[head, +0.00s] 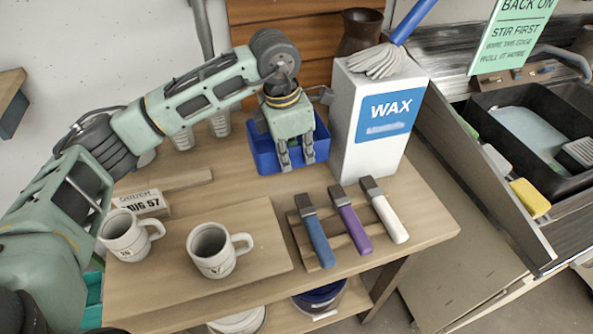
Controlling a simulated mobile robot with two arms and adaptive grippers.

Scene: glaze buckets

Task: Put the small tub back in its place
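A blue tub (262,160) stands on the wooden table, left of the white WAX box, and is partly hidden by my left gripper. My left gripper (296,165) points down in front of and over this tub, with its two fingers apart. I see nothing between the fingers, and I cannot tell whether they touch the tub. On the shelf below the table are a dark blue bucket (320,300) and a white-topped one (238,322), both cut off from view in part. I cannot tell which of these is the small tub. My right gripper is not in view.
Two mugs (213,262) (122,246) and several handled tools (351,229) occupy the table front. A date block (141,203) lies at left. A sink (515,120) is at right. The table centre is clear.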

